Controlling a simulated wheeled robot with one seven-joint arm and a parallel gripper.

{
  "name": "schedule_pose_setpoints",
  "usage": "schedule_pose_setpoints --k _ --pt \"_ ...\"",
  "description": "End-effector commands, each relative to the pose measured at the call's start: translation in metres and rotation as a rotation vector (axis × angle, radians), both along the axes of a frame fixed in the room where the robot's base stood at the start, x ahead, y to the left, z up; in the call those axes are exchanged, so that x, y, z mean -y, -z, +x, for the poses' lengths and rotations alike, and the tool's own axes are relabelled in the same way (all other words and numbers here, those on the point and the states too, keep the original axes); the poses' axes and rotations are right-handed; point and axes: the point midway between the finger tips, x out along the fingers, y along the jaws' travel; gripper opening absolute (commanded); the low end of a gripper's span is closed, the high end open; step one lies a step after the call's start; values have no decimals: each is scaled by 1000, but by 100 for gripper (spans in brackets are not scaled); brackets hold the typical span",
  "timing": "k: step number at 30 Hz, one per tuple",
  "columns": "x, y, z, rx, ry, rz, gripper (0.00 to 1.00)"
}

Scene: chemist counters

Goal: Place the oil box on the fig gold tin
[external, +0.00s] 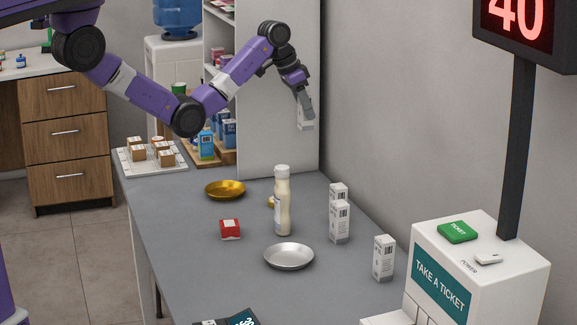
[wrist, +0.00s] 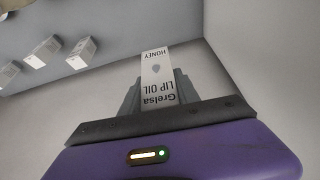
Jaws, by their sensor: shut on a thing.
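My gripper (external: 306,106) is raised above the back right of the grey counter, near the wall. It is shut on the oil box (external: 306,124), a white box that hangs below the fingers. In the wrist view the oil box (wrist: 157,72) reads "Grelsa LIP OIL HONEY" and sits between the grey fingers (wrist: 157,92). A round, shallow gold dish (external: 225,189) lies on the counter, left of and below my gripper. A small gold thing (external: 271,202) is mostly hidden behind a bottle. I cannot tell which of these is the fig gold tin.
A tall cream bottle (external: 283,205) stands mid-counter. A silver dish (external: 289,256) and a red box (external: 230,229) lie nearby. Several white boxes (external: 340,222) stand along the right edge. A tray of small boxes (external: 135,166) and a white cabinet side (external: 275,120) are at the back.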

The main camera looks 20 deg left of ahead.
Motion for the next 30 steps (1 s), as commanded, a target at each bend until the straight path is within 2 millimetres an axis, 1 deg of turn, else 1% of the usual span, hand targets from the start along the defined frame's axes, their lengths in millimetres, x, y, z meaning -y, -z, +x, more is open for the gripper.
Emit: schedule_pose_setpoints --k 1,3,6,9,11,12,16,19,21,22,24,26,28,30 --pt "19 -7 -17 -2 30 0 0" --pt "38 -9 -40 -3 42 -1 0" --pt "52 -10 -68 -2 -24 0 0" --pt "55 -11 -92 -1 -161 0 0" --pt "51 -12 -105 0 -271 1 0" --pt "46 -13 -113 1 -360 2 0" --pt "19 -15 -124 1 -659 1 0" --pt "-5 -17 -123 2 -876 0 0" --pt "-23 -18 -117 1 -1013 0 0" --pt "-28 -19 -116 2 -1061 -1 0" --pt "-34 -22 -114 2 -1141 0 0" --pt "-36 -22 -115 1 -1183 0 0" --pt "-37 -18 -115 1 -1210 1 0" --pt "-38 -8 -114 3 -1222 3 0"
